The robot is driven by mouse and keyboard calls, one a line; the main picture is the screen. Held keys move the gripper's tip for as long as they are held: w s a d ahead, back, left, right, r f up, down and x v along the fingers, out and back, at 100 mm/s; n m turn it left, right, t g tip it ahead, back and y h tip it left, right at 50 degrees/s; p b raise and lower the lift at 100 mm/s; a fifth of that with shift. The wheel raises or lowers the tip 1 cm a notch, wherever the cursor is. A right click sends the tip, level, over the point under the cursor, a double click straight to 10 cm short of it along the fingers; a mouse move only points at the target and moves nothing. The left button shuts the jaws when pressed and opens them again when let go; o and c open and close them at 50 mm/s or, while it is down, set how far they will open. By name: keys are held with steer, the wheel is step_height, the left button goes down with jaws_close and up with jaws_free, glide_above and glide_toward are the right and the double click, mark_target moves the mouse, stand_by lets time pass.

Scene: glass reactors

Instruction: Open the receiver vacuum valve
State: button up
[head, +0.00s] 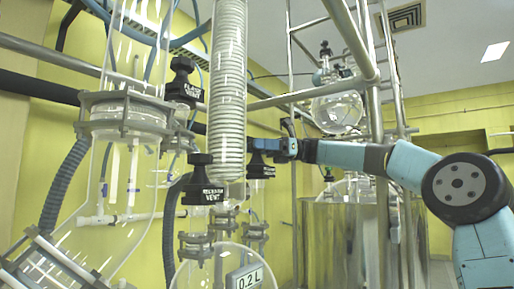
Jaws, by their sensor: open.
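I cannot tell whether the fingers touch the knob. My blue arm reaches in from the right.
A vertical glass coil condenser (228,90) stands directly left of my gripper. An upper valve (183,85) and a large glass vessel (125,150) are further left. A round receiver flask labelled 0.2 L (215,268) is below. Metal frame poles (385,150) and a steel vessel (335,240) stand right.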

steer(key=shift+m+t+y, duration=0.5)
steer(key=shift+m+t, duration=0.45)
steer(key=shift+t, duration=0.45)
steer(key=shift+m+t+y, duration=0.5)
steer(key=shift+m+t, duration=0.45)
steer(key=shift+t, duration=0.45)
steer(key=c, duration=0.7)
steer(key=shift+n+g+h, duration=0.5)
steer(key=shift+n+g, duration=0.45)
steer(key=shift+g, duration=0.45)
steer(key=shift+n+g+h, duration=0.5)
steer(key=shift+n+g, duration=0.45)
steer(key=shift+g, duration=0.45)
steer(key=shift+c, duration=0.2)
steer(key=shift+n+g+h, duration=2.2)
steer(key=shift+n+g, duration=0.1)
steer(key=shift+g, duration=0.5)
steer(key=o, duration=0.7)
steer(key=shift+o, duration=0.2)
